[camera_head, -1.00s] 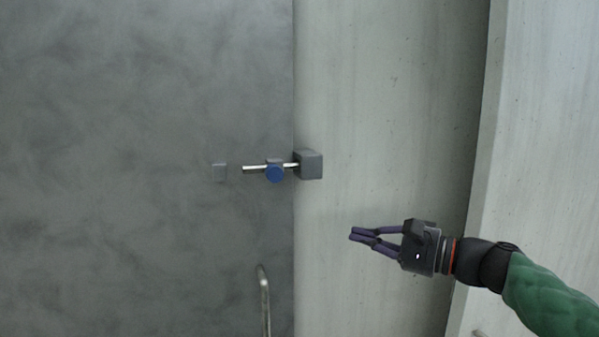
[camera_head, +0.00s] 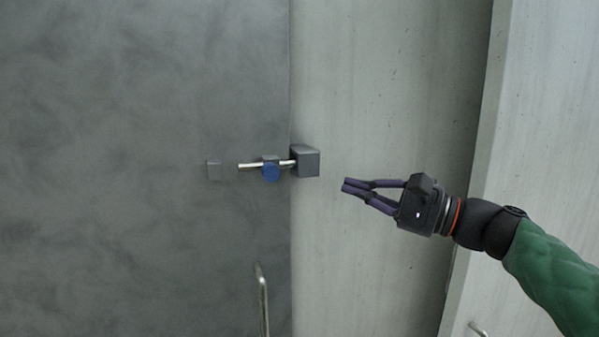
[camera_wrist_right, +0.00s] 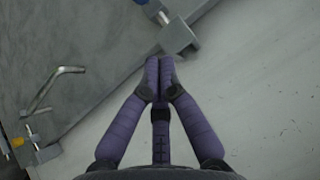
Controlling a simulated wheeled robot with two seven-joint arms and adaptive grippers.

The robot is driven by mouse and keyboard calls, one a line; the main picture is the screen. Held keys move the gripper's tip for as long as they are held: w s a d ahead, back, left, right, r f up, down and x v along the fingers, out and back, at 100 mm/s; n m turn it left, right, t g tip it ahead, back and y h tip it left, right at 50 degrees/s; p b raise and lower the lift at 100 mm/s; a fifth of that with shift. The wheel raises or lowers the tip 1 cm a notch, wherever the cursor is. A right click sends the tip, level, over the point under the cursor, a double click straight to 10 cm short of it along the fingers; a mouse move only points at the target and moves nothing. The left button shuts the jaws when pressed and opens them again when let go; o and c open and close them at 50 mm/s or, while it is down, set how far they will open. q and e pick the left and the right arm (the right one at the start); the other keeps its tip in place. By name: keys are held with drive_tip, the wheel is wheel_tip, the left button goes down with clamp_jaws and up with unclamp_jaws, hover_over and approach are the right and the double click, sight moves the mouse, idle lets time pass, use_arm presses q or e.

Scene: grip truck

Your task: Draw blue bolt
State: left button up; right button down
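The rod's right end reaches into a grey block (camera_head: 306,161) on the pale frame beside the door. My right gripper (camera_head: 345,187) is just right of and slightly below that block, apart from it, with its fingers together and nothing between them. In the right wrist view the shut fingertips (camera_wrist_right: 159,62) point toward the door's edge, and the grey block (camera_wrist_right: 178,36) is just beyond them. My left gripper is not in view.
A curved metal handle (camera_head: 263,298) stands out from the door below the bolt. A pale panel (camera_head: 540,130) rises at the right, behind my right arm.

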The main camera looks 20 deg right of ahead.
sight(299, 175)
drive_tip(key=x, duration=0.3)
drive_tip(key=s+a+p+x, duration=0.1)
drive_tip(key=x, duration=0.2)
drive_tip(key=p+x, duration=0.1)
drive_tip(key=x, duration=0.2)
drive_tip(key=shift+s+a+r, duration=0.2)
drive_tip(key=shift+a+r, duration=0.05)
drive_tip(key=shift+a, duration=0.05)
drive_tip(key=shift+s+a+p, duration=0.1)
drive_tip(key=shift+a+p, duration=0.25)
drive_tip(key=shift+a, duration=0.1)
drive_tip(key=shift+a, duration=0.1)
